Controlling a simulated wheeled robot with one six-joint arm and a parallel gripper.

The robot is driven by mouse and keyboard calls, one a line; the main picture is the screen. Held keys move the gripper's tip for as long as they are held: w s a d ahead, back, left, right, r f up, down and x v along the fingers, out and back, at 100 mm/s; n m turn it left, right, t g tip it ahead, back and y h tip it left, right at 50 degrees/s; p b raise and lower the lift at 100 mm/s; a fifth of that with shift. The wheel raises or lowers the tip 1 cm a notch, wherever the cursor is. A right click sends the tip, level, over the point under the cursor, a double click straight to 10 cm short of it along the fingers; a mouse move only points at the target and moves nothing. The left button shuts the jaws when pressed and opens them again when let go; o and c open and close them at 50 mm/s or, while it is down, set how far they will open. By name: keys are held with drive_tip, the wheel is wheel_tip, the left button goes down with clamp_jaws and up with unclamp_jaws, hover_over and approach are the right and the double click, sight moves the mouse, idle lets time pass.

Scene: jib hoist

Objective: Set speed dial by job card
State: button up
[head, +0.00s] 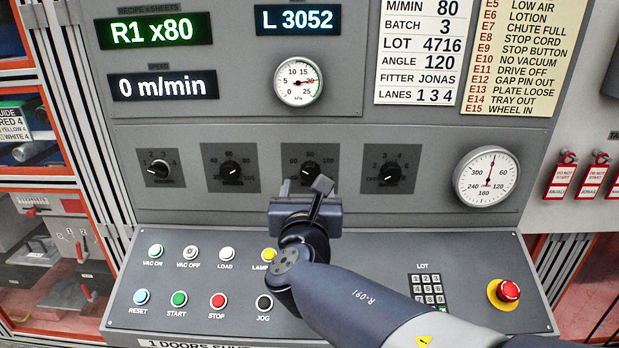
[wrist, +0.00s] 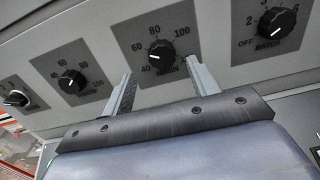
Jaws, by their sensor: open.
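The speed dial (head: 310,172) is the third black knob from the left on the grey panel. In the wrist view the dial (wrist: 162,56) shows scale marks 40, 60, 80 and 100; I cannot read its pointer surely. The job card (head: 420,50), upper right in the head view, reads M/MIN 80. My gripper (head: 303,190) is open in front of the panel, just below the dial. In the wrist view my gripper's fingers (wrist: 160,72) stand apart, one toward each side of the dial, with nothing between them. The gripper partly hides the dial's lower label.
Neighbouring knobs sit left (head: 232,170) and right (head: 388,176) of the dial. A speed display (head: 163,86) reads 0 m/min. Below lie several push buttons, a keypad (head: 428,290) and a red emergency stop (head: 508,291). A round gauge (head: 486,179) is at the right.

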sight(310, 175)
drive_tip(key=w, duration=0.3)
drive_tip(key=shift+w+d, duration=0.1)
drive_tip(key=shift+d, duration=0.2)
drive_tip(key=shift+w, duration=0.6)
drive_tip(key=shift+c, duration=0.3)
drive_tip(key=c, duration=0.9)
